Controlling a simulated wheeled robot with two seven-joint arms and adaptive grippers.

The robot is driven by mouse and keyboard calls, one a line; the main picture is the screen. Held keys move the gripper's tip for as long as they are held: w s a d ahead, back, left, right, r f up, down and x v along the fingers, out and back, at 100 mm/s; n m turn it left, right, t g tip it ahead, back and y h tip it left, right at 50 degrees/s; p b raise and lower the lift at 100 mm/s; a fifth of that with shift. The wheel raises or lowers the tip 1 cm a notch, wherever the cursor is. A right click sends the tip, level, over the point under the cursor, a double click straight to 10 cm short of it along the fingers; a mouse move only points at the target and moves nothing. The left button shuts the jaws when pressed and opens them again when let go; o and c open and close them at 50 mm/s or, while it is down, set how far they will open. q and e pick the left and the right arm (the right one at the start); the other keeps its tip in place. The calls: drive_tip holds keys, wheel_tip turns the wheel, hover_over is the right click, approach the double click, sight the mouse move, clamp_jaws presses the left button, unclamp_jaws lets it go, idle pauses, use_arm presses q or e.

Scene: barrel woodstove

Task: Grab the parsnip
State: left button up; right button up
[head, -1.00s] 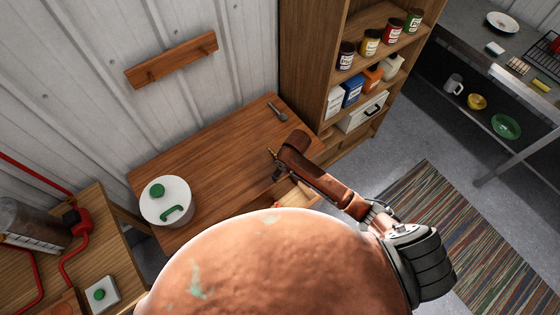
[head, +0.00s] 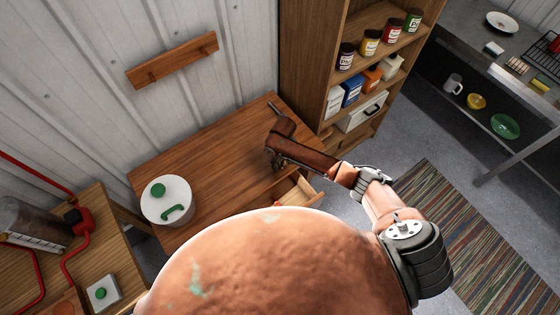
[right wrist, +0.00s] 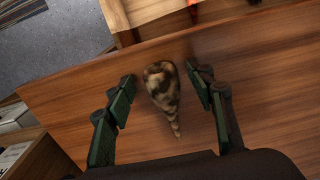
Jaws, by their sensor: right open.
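The parsnip (right wrist: 162,92) shows in the right wrist view as a tapered, mottled brown and cream root lying on the wooden table top. Its thin tip points to the bottom of the picture. My right gripper (right wrist: 161,78) is open, with one finger on each side of the parsnip; I see gaps between the fingers and it. In the head view my right gripper (head: 271,160) is over the table, mostly hidden by its wrist. The parsnip is not visible there. My left gripper is not in view.
A drawer (head: 303,192) stands open at the table's front, below my right arm. A shelf unit (head: 300,60) stands to the right.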

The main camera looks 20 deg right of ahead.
drive_tip(key=shift+f, duration=0.35)
drive_tip(key=shift+c, duration=0.3)
drive_tip(key=c, duration=1.2)
drive_tip(key=shift+r, duration=0.15)
